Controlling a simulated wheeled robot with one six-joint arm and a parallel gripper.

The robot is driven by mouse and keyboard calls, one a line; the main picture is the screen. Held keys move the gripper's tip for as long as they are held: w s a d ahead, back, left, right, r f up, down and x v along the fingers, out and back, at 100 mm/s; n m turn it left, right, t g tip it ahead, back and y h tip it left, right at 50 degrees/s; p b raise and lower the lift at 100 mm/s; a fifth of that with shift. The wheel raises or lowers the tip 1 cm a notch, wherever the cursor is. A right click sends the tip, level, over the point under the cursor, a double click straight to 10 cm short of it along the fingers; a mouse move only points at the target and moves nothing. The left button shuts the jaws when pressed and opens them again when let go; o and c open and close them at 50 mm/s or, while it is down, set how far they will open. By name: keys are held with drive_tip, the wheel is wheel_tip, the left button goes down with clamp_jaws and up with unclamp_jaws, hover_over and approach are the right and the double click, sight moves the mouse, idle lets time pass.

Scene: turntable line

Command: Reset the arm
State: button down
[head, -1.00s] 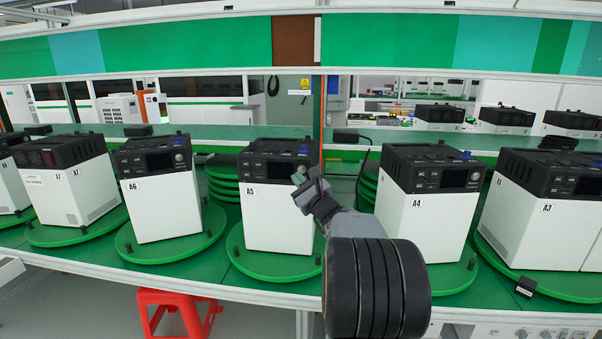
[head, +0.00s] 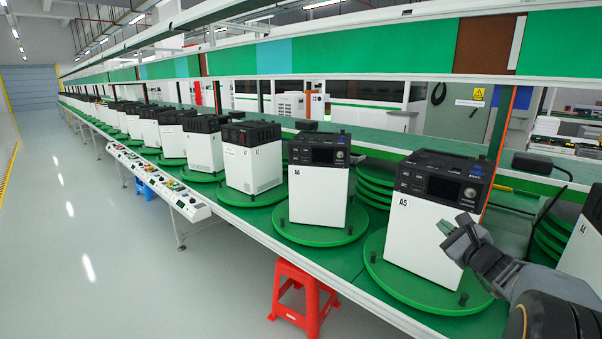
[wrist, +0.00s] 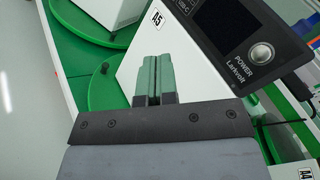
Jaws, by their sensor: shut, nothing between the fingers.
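My gripper (head: 446,227) is at the right of the head view, in front of the white unit A5 (head: 420,243) with its black top. In the wrist view, the green fingers of my gripper (wrist: 153,80) are together with nothing between them. Unit A5 (wrist: 195,65) is behind them there, with its screen and silver POWER knob at upper right. I cannot tell whether the fingertips touch the unit. My arm reaches in from the lower right corner of the head view.
A5 stands on a green turntable (head: 392,284); unit A6 (head: 318,195) stands to its left. More units run along the line to the far left. A red stool (head: 303,296) stands below the bench edge. The grey aisle floor (head: 90,250) at left is clear.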

drive_tip(key=s+a+f+n+g+y+p, duration=0.1)
drive_tip(key=s+a+f+n+g, duration=0.45)
drive_tip(key=a+n, duration=0.2)
drive_tip(key=s+a+f+n+g+y+p, duration=0.1)
drive_tip(key=s+a+f+n+g, duration=0.4)
drive_tip(key=s+a+n+g, duration=0.3)
drive_tip(key=s+a+r+n+h+p, duration=0.3)
drive_tip(key=s+a+n+h+p, duration=0.1)
drive_tip(key=s+n, duration=0.5)
drive_tip(key=a+n+h, duration=0.1)
drive_tip(key=a, duration=0.1)
drive_tip(key=shift+s+a+r+g, duration=0.25)
drive_tip(key=shift+s+a+g, duration=0.05)
drive_tip(key=shift+g, duration=0.05)
drive_tip(key=c, duration=1.8)
unclamp_jaws()
drive_tip(key=shift+c, duration=0.2)
